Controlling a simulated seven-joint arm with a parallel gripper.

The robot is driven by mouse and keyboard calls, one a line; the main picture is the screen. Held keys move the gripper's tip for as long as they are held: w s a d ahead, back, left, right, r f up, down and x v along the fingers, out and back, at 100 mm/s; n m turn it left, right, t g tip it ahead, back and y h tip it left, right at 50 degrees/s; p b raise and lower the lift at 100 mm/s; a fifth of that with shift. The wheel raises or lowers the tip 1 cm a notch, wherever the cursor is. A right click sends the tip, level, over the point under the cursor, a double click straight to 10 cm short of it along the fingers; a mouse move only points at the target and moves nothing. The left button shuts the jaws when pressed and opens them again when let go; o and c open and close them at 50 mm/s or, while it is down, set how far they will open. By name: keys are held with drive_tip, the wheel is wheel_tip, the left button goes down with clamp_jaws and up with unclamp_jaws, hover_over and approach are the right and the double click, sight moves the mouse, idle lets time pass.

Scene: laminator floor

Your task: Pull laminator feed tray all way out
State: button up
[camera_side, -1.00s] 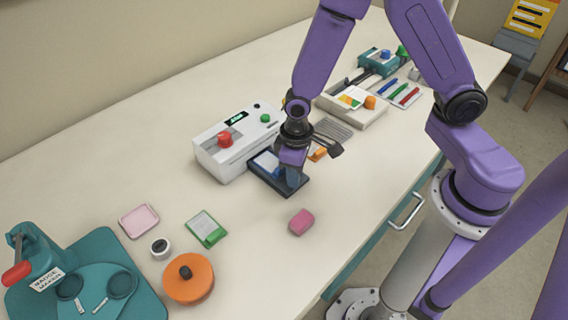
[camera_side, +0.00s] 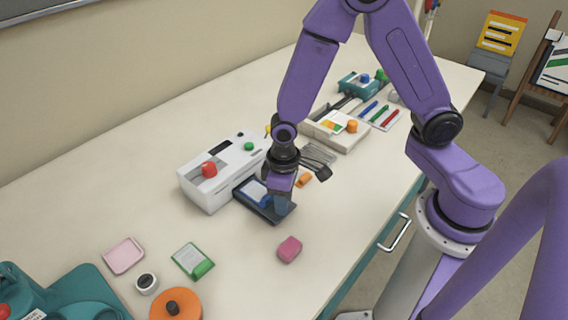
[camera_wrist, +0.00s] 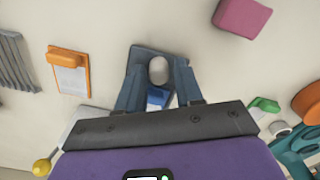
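The laminator (camera_side: 205,186) is a white box with a red knob, a green button and a dark display, on the table left of my gripper. Its dark feed tray (camera_side: 250,207) sticks out from the side facing me, with a blue-and-white sheet on it. How far the tray is out is hard to tell. My gripper (camera_side: 281,203) is low over the tray's outer part and hides some of it. In the wrist view, my two fingers (camera_wrist: 158,82) stand apart on either side of a pale rounded knob (camera_wrist: 158,70) on the tray (camera_wrist: 150,52), with narrow gaps showing.
A pink block (camera_side: 289,249) lies in front of the tray. A green-edged card (camera_side: 193,261), a pink dish (camera_side: 124,255) and an orange disc (camera_side: 175,305) lie at front left. A paper trimmer (camera_side: 340,138) stands behind.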

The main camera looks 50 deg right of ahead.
wheel_tip(320, 180, up, 16)
idle(0.6)
drive_tip(key=shift+s+r, duration=0.1)
drive_tip(key=s+d+n, duration=0.3)
drive_tip(key=s+d, duration=0.1)
drive_tip(key=s, duration=0.4)
drive_tip(key=s+d+n, duration=0.3)
drive_tip(key=s+n, duration=0.1)
drive_tip(key=s, duration=0.4)
drive_tip(key=shift+s+d+r, duration=0.2)
drive_tip(key=shift+s+d, duration=0.1)
drive_tip(key=shift+d, duration=0.05)
